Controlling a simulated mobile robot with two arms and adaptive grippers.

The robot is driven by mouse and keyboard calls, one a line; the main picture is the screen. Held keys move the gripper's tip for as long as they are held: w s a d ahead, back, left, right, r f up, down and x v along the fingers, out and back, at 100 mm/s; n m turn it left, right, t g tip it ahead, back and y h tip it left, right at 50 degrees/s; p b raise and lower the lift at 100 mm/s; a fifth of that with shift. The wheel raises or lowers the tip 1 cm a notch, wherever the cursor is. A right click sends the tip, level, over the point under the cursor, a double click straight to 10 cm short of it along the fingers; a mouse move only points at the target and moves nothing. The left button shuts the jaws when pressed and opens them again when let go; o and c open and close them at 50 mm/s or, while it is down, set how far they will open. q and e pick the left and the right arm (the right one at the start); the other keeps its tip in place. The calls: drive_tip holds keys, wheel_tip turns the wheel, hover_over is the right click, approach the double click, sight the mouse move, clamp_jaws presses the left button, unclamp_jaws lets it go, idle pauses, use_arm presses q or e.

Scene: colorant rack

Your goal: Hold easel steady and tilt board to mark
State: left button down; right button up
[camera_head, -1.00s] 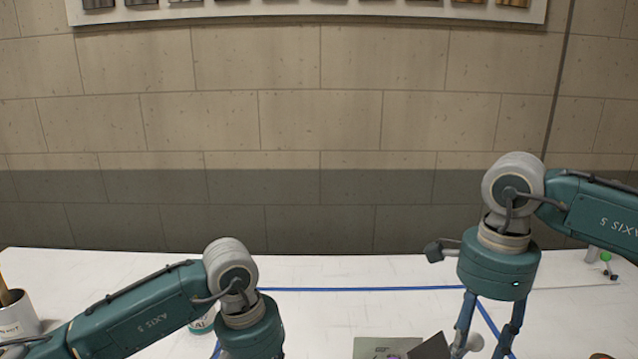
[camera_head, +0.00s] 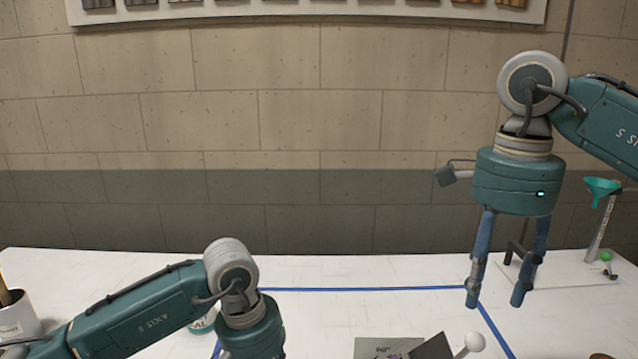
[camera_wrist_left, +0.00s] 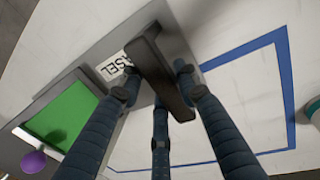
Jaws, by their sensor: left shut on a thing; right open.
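In the left wrist view, my left gripper (camera_wrist_left: 158,85) is shut on a dark bar handle (camera_wrist_left: 160,75) on the grey easel base (camera_wrist_left: 95,55), whose label partly reads "ASEL". A bright green panel (camera_wrist_left: 62,115) lies beside it, with a purple ball (camera_wrist_left: 33,160) near its lower edge. My right gripper (camera_head: 496,297) is open and empty, above and right of the knob. The left fingers are outside the head view.
A blue tape outline (camera_head: 365,289) marks the white table (camera_head: 330,270). A white cup (camera_head: 18,322) stands at the left. A teal funnel on a stand (camera_head: 602,190) stands at the back right. A stone wall closes off the back.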

use_arm(q)
drive_tip(key=c, duration=1.2)
unclamp_jaws()
drive_tip(key=shift+r, duration=0.1)
